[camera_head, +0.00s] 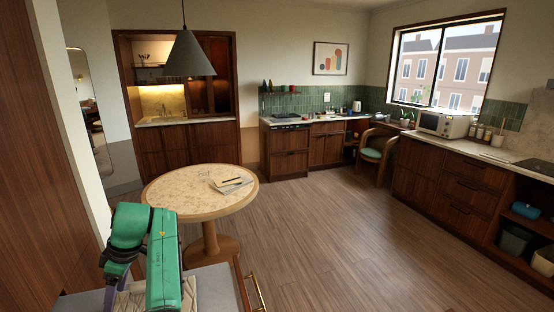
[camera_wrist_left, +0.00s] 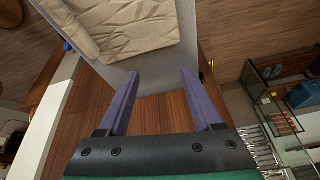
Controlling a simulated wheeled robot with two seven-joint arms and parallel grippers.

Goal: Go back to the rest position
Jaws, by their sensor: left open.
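My left arm comes in at the lower left of the head view, its green links bent over a grey-topped cabinet (camera_head: 220,285). My left gripper (camera_wrist_left: 160,76) shows in the wrist view with its two purple fingers apart and nothing between them. Beyond the fingertips are the grey top (camera_wrist_left: 150,65) and a beige crumpled cloth (camera_wrist_left: 125,25), apart from the fingers as far as I can tell. The cloth also shows partly behind the arm in the head view (camera_head: 189,296). My right gripper is in neither view.
A round table (camera_head: 175,190) with papers (camera_head: 232,185) stands just beyond the arm. A wooden wall panel (camera_head: 40,150) rises close on the left. A grey pendant lamp (camera_head: 187,57) hangs over the table. The wooden floor (camera_head: 330,235) to the right is clear.

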